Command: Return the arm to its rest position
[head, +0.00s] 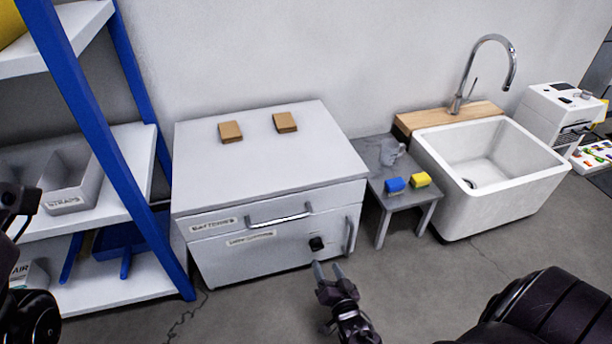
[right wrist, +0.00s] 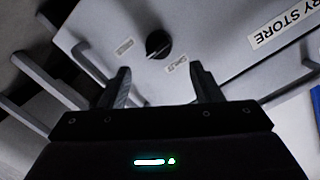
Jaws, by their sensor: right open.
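My right gripper (head: 327,272) is in front of the grey cabinet, a little below its black knob (head: 316,243). Its two fingers are apart with nothing between them. In the right wrist view the open fingers (right wrist: 160,88) point toward the cabinet front, and the knob (right wrist: 158,44) shows beyond them, apart from the fingertips. My left arm shows only as dark parts at the left edge of the head view; I cannot make out its fingers.
The cabinet (head: 270,160) has a drawer handle (head: 280,219) and two brown blocks on top. A small table (head: 408,202) holds a blue and a yellow block. A white sink (head: 490,205) stands right. A blue-framed shelf (head: 95,150) stands left. The floor in front is clear.

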